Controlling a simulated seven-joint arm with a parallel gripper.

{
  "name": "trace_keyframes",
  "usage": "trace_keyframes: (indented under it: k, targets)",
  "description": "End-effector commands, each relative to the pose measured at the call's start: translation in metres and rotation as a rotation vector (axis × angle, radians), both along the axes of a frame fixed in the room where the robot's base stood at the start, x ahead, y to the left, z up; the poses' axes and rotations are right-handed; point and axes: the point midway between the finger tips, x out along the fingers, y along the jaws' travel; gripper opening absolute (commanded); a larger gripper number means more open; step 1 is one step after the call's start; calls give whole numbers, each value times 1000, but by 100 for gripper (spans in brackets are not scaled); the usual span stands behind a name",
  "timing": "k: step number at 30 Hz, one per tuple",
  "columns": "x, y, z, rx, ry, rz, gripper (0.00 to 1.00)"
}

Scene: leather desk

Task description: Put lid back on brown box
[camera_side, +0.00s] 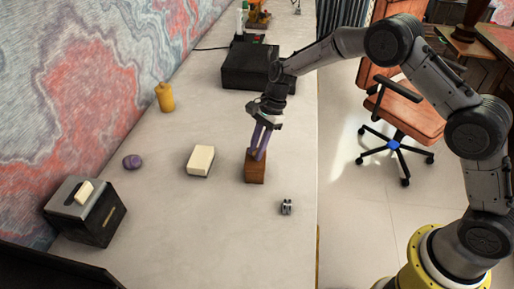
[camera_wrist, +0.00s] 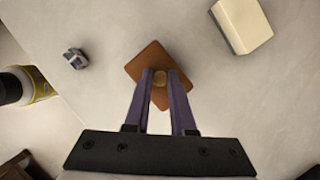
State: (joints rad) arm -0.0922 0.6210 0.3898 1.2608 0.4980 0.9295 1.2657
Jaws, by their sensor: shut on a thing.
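The brown box (camera_side: 255,175) stands upright on the pale desk, right of its middle in the side view. My gripper (camera_side: 258,154) points down at the top of the box, with its purple fingers reaching its upper edge. In the wrist view, my gripper (camera_wrist: 160,76) is shut on a small light-brown knob (camera_wrist: 159,78) in the middle of a square brown lid (camera_wrist: 150,57). The lid covers the view of the box beneath it. I cannot tell whether the lid rests fully on the box or sits slightly above it.
A cream block (camera_side: 201,160) lies left of the box, and a small grey item (camera_side: 286,207) lies at front right. A purple lump (camera_side: 132,161), yellow bottle (camera_side: 165,98) and black tissue box (camera_side: 85,211) stand further left. A black case (camera_side: 250,66) stands behind. The desk's right edge is near.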

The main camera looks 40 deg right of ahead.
Motion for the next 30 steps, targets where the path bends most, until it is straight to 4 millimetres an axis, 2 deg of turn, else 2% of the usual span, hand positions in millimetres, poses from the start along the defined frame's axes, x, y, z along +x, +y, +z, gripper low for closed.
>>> trace_keyframes:
  k: [9,10,15,16,22,27,30]
  targets:
    - [0,0,0,0,0,0,0]
    - [0,0,0,0,0,0,25]
    - [0,0,0,0,0,0,55]
    - [0,0,0,0,0,0,58]
    - [0,0,0,0,0,0,58]
    - [0,0,0,0,0,0,88]
    - [0,0,0,0,0,0,88]
